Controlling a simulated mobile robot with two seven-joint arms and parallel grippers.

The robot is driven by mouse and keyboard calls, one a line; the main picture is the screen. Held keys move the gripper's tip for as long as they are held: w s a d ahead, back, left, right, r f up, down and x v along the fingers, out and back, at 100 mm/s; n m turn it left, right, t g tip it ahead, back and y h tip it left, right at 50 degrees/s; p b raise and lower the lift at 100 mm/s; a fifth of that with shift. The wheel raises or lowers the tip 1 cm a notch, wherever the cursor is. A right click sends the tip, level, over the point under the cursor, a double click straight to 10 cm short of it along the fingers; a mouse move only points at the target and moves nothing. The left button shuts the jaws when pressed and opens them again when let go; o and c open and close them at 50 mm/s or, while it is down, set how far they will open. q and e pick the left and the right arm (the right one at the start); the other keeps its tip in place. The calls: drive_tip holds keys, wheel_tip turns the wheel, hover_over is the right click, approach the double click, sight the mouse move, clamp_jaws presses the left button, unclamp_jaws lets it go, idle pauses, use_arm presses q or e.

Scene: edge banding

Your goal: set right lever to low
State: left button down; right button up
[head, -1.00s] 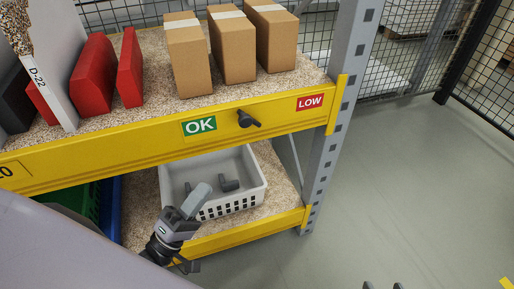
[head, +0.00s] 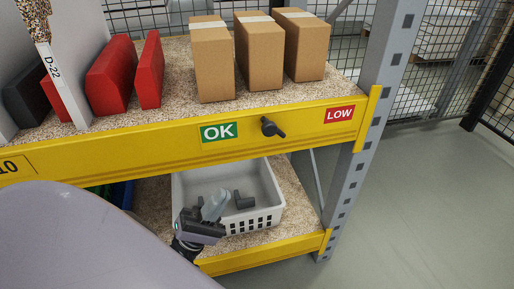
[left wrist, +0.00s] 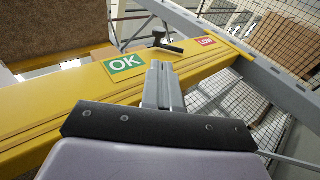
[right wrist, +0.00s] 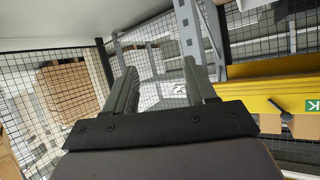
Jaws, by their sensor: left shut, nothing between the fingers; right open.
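The black lever (head: 271,127) is on the yellow shelf beam, between the green OK label (head: 219,132) and the red LOW label (head: 339,114). Its handle points right and slightly down. My left gripper (head: 215,206) is shut and empty, below and left of the lever, in front of the white basket. In the left wrist view, its closed fingers (left wrist: 162,85) are below the lever (left wrist: 166,43), apart from it. My right gripper (right wrist: 160,82) is open and empty; the lever (right wrist: 279,109) is to its right in that view. The right gripper is out of the head view.
The beam (head: 110,155) spans the shelf front, ending at a grey upright (head: 375,95). Cardboard boxes (head: 260,58) and red items (head: 112,80) stand above. The white basket (head: 265,222) holds grey parts below. Floor at right is clear.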

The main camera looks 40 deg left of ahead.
use_arm(q)
drive_tip(key=p+x, duration=0.1)
drive_tip(key=x, duration=1.2)
drive_tip(key=shift+w+d+r, duration=0.1)
drive_tip(key=shift+w+r, duration=0.15)
drive_tip(key=shift+r, duration=0.05)
use_arm(e)
drive_tip(key=shift+s+d, duration=0.2)
drive_tip(key=shift+d, duration=0.2)
drive_tip(key=shift+r, duration=0.1)
